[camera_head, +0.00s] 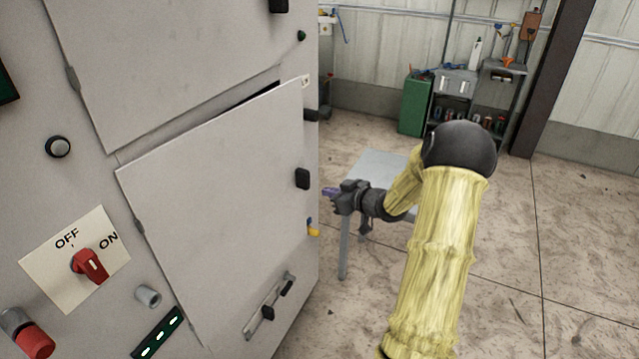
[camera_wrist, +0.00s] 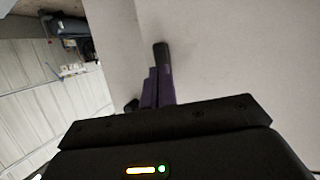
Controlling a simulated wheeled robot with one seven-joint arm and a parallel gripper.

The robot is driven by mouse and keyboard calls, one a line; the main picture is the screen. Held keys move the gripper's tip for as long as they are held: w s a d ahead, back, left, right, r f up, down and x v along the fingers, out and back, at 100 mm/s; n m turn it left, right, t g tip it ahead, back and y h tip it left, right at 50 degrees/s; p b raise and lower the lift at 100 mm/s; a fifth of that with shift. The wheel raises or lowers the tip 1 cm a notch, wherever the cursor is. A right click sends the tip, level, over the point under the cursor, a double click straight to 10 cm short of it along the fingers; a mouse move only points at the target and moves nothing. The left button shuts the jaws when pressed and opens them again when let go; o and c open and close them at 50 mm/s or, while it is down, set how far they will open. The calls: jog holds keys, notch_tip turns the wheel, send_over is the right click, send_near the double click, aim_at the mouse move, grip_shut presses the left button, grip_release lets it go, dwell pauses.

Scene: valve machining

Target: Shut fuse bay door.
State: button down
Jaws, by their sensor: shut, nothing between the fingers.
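The fuse bay door (camera_head: 215,210) is the pale grey lower panel of the cabinet in the head view. It stands slightly ajar, with a dark gap along its top edge and hinges on its left side. A black latch (camera_head: 302,178) sits near its right edge. My gripper (camera_head: 328,192) is just right of that edge, fingers pointing at the cabinet. In the wrist view its purple fingers (camera_wrist: 158,88) are together and empty, in front of a pale panel. A dark piece shows at their tips. I cannot tell whether they touch the door.
The cabinet carries a red OFF/ON switch (camera_head: 90,265) and a red knob (camera_head: 36,341) left of the door. Another closed-looking panel (camera_head: 170,60) is above. A small grey table (camera_head: 385,166) stands behind my gripper. A green cabinet (camera_head: 415,105) is at the back wall. Floor at right is clear.

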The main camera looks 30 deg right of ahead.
aim_at(310, 178)
jog(key=s+d+n+t+y, duration=0.2)
jog(key=s+d+y, duration=0.2)
jog(key=d, duration=0.3)
jog(key=shift+s+f+y, duration=0.4)
jog(key=shift+s, duration=0.2)
jog(key=p+x, duration=0.3)
jog(key=x, duration=1.1)
jog(key=shift+d, duration=0.1)
jog(key=shift+w, duration=0.15)
